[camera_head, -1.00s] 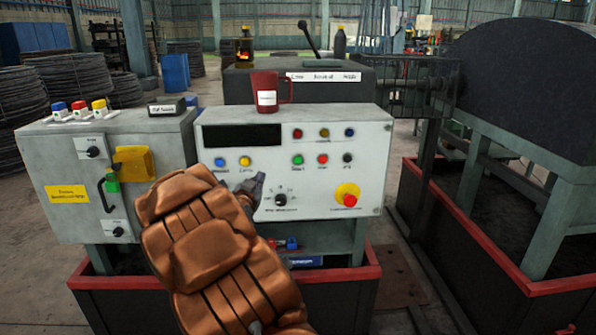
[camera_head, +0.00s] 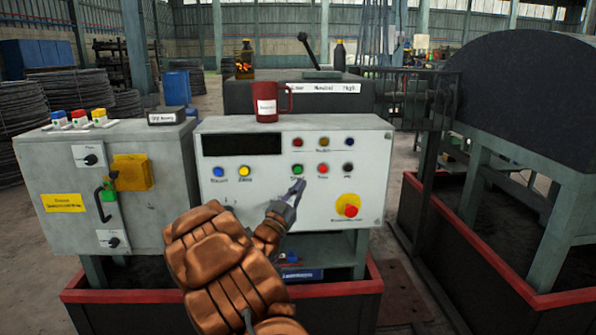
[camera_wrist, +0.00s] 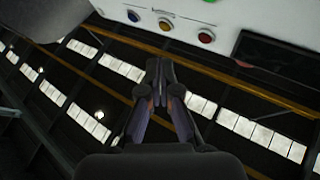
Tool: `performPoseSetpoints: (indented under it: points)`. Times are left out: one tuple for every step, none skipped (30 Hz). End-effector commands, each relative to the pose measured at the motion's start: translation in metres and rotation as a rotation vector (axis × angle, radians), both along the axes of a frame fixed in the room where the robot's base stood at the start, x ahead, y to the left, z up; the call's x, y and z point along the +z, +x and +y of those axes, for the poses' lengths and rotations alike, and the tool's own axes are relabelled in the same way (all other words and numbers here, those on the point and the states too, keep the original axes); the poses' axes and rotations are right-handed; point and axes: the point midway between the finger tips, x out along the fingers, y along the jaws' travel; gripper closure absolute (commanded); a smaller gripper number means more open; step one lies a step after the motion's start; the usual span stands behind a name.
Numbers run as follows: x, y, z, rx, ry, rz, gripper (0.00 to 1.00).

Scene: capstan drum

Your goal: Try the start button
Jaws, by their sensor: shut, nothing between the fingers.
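The green start button (camera_head: 298,169) is on the light grey control panel (camera_head: 225,205), left of a red button (camera_head: 323,169). My gripper (camera_head: 299,186) is shut and empty, its tip just below the green button in the head view. I cannot tell whether it touches the panel. In the wrist view, the shut fingers (camera_wrist: 160,68) point up the picture toward the panel (camera_wrist: 100,6). The green button (camera_wrist: 210,1) is cut by the top edge there, to the right of the fingertips.
A red and yellow emergency stop (camera_head: 347,206) is at the panel's lower right. A red mug (camera_head: 268,105) stands on top of the panel. A grey cabinet (camera_head: 70,228) with a yellow latch is at left. A large dark drum (camera_head: 530,95) is at right.

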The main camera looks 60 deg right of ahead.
Motion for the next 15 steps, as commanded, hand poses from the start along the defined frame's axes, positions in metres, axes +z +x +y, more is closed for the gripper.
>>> performPoseSetpoints:
  points:
    - [0.001, 0.002, -0.003, 0.000, 0.000, 0.001, 1.00]
    - [0.002, 0.003, -0.004, 0.000, 0.000, 0.001, 1.00]
    - [0.002, 0.005, -0.007, 0.000, 0.000, 0.001, 1.00]
    - [0.003, 0.007, -0.009, 0.001, -0.001, 0.000, 1.00]
    - [0.004, 0.009, -0.012, 0.000, -0.002, -0.001, 1.00]
    - [0.005, 0.012, -0.015, 0.001, -0.002, -0.002, 1.00]
    - [0.005, 0.014, -0.018, 0.001, -0.002, -0.002, 1.00]
    - [0.004, 0.016, -0.021, 0.000, -0.001, -0.001, 1.00]
    - [0.003, 0.019, -0.025, 0.000, 0.001, 0.000, 1.00]
    - [0.003, 0.021, -0.028, 0.000, 0.001, 0.001, 1.00]
    - [0.003, 0.023, -0.030, 0.001, 0.001, 0.001, 1.00]
    - [0.003, 0.027, -0.034, 0.001, 0.000, 0.000, 1.00]
    - [0.004, 0.029, -0.036, 0.002, -0.001, -0.001, 1.00]
    - [0.004, 0.031, -0.039, 0.002, -0.001, -0.001, 1.00]
    - [0.004, 0.033, -0.042, 0.002, 0.001, 0.000, 1.00]
